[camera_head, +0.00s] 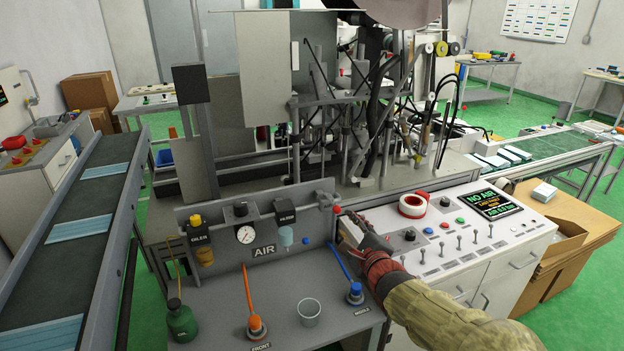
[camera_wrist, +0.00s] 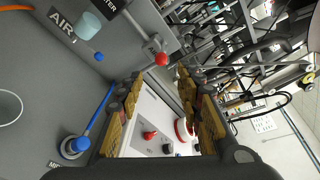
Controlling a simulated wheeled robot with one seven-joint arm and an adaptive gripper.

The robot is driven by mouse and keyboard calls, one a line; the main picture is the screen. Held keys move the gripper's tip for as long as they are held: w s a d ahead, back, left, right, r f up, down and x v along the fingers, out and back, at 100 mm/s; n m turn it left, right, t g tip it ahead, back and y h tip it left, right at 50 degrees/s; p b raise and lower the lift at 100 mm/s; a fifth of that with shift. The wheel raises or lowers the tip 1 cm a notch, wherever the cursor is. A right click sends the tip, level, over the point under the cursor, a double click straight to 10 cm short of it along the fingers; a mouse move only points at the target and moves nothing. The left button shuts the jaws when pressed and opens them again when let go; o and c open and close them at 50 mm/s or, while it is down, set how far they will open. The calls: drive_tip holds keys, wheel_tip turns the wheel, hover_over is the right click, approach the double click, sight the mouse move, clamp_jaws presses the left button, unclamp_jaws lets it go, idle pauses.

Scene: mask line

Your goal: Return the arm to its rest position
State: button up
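My arm reaches in from the lower right in the head view, with a tan sleeve-like link and a red and dark wrist. My gripper (camera_head: 352,220) points up and left, close to the red knob (camera_head: 337,209) at the right end of the AIR panel (camera_head: 265,251). In the wrist view my gripper (camera_wrist: 160,82) has its two fingers well apart, with nothing held between them. The red knob (camera_wrist: 162,59) shows just beyond the fingertips there. I cannot tell whether a finger touches it.
A white control console (camera_head: 465,235) with switches and a NO AIR display (camera_head: 489,204) stands right of the gripper, a tape roll (camera_head: 413,206) on it. Blue hose fitting (camera_head: 355,293), cup (camera_head: 309,312), orange hose fitting (camera_head: 256,327) and green oil can (camera_head: 182,322) stand on the grey shelf below.

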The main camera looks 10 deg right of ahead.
drive_tip(key=s+a+n+g+y, duration=0.3)
drive_tip(key=s+a+n+y, duration=0.5)
drive_tip(key=a, duration=0.4)
drive_tip(key=s+a+f+n+g+h+p, duration=0.1)
drive_tip(key=s+a+n+g, duration=0.15)
drive_tip(key=s+n, duration=0.2)
drive_tip(key=s+a+n+g+p, duration=0.1)
drive_tip(key=s+n+g, duration=0.2)
drive_tip(key=s, duration=0.3)
drive_tip(key=s+d+n+g+h+p, duration=0.25)
drive_tip(key=s+d+n+h, duration=0.35)
drive_tip(key=s, duration=0.7)
drive_tip(key=s+d+r+n+t+h+p, duration=0.1)
drive_tip(key=s+d+r+n+p, duration=0.1)
drive_tip(key=d+r, duration=0.5)
drive_tip(key=shift+s+r+h+p, duration=0.2)
drive_tip(key=shift+r+h+p, duration=0.15)
drive_tip(key=shift+r, duration=0.5)
